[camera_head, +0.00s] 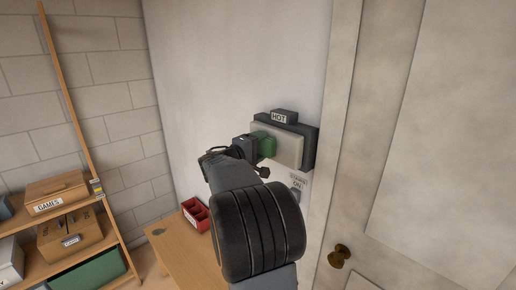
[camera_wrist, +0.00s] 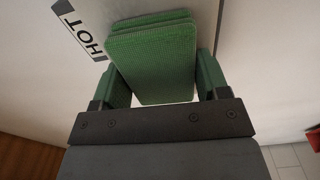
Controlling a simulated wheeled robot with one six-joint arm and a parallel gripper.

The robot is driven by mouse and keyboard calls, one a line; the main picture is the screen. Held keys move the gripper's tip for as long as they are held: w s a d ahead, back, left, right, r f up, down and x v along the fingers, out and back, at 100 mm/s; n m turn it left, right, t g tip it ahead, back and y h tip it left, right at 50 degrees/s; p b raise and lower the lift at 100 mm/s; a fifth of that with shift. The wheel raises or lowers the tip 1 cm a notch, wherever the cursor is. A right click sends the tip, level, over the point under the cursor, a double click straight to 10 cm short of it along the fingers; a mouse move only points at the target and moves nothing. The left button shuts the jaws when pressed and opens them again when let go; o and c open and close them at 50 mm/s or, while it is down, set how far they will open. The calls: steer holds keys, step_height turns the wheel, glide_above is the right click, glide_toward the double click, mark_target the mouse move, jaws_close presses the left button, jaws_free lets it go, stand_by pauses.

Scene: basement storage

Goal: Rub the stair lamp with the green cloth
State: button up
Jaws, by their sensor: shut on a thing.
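The stair lamp (camera_head: 290,148) is a box with a pale cover on a dark housing, mounted on the wall beside the door. A dark block on its top carries a "HOT" label, which also shows in the wrist view (camera_wrist: 80,28). My gripper (camera_head: 250,147) is at the left part of the lamp's face, shut on the folded green cloth (camera_wrist: 152,58). The cloth (camera_head: 265,141) lies against or just in front of the pale cover; I cannot tell if it touches. My gripper's fingers (camera_wrist: 160,85) show at both sides of the cloth.
A switch (camera_head: 296,190) below the lamp has a label reading "STAIRS ON". The door (camera_head: 400,130) with a brass knob (camera_head: 339,256) stands right. A wooden table (camera_head: 180,255) with a red bin (camera_head: 196,214) is below. Shelves with boxes (camera_head: 70,232) are at the left.

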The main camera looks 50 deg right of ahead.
mark_target(270, 151)
steer(key=shift+s+f+b, duration=0.2)
steer(key=shift+s+b, duration=0.45)
steer(key=shift+b, duration=0.15)
steer(key=shift+s+a+r+b, duration=0.1)
steer(key=shift+s+a+b, duration=0.05)
steer(key=shift+s+b, duration=0.4)
steer(key=shift+s+a+r+b, duration=0.1)
steer(key=shift+s+b, duration=0.2)
steer(key=shift+s, duration=0.35)
steer(key=shift+s+f+b, duration=0.15)
steer(key=shift+s+b, duration=1.5)
steer(key=shift+s, duration=0.2)
steer(key=shift+w+d+r+b, duration=0.1)
steer(key=shift+w+d+b, duration=0.05)
steer(key=shift+w, duration=1.7)
steer(key=shift+w+d+r+b, duration=0.1)
steer(key=shift+w+d+b, duration=0.05)
steer(key=shift+w, duration=1.65)
